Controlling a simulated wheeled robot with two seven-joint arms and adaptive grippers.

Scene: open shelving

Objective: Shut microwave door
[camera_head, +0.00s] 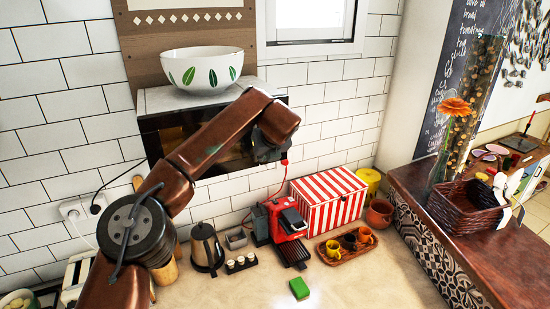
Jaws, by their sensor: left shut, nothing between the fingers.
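The microwave (150,128) is mounted on the tiled wall, with a pale top and a dark front. My brown left arm crosses in front of it and hides much of the front. I cannot tell from this view how far its door stands open. My left gripper (266,150) is at the right end of the microwave's front, dark and seen partly behind my wrist. It is shut and holds nothing. Whether it touches the door is hidden. My right gripper is out of view.
A white bowl with green leaves (202,68) stands on the microwave. On the counter below are a kettle (206,246), a red coffee machine (286,222), a striped box (328,200), a cup tray (346,248) and a green sponge (299,288). The front counter is mostly clear.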

